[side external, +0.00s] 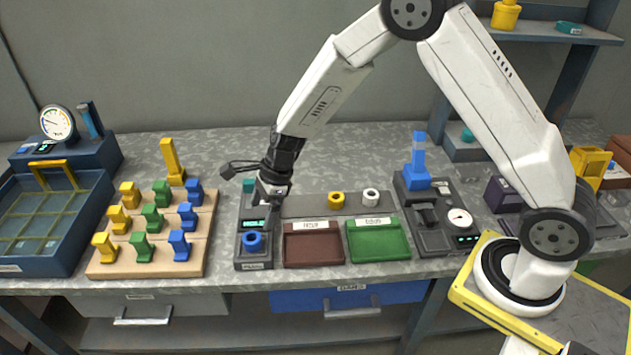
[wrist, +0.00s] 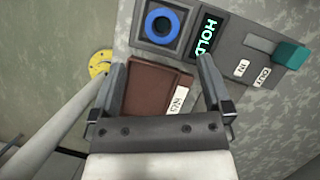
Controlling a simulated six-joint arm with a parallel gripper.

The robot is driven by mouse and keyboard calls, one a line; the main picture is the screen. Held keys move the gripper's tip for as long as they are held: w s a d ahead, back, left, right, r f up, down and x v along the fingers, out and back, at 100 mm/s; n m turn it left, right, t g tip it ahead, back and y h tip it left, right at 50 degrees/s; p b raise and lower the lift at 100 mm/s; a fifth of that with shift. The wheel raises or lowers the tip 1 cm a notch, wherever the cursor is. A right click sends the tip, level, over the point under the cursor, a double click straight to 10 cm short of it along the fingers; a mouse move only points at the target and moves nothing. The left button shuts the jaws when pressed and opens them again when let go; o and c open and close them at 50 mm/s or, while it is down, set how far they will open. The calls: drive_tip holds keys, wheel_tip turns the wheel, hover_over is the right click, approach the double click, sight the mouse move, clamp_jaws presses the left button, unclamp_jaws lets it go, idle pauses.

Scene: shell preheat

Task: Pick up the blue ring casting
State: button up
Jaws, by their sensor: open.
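The blue ring casting (side external: 253,241) sits in a square nest on the dark grey station (side external: 253,265) at the front of the bench. It also shows in the wrist view (wrist: 148,29), near the top edge, with its hole facing the camera. My gripper (side external: 267,217) is above and behind the ring, apart from it. In the wrist view, my gripper (wrist: 161,72) is open, with nothing between its two fingers. The ring lies beyond the fingertips there.
A lit display (wrist: 207,36) reading HOLD is beside the nest. A brown tray (side external: 313,258) and a green tray (side external: 378,252) stand to the right. A wooden rack (side external: 150,268) of coloured castings is at left. Yellow (side external: 336,200) and white (side external: 371,197) rings sit behind the trays.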

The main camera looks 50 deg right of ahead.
sight(253, 234)
drive_tip(key=shift+x, duration=1.3)
drive_tip(key=shift+a, duration=0.1)
drive_tip(key=shift+x, duration=2.6)
drive_tip(key=shift+w, duration=0.15)
clamp_jaws()
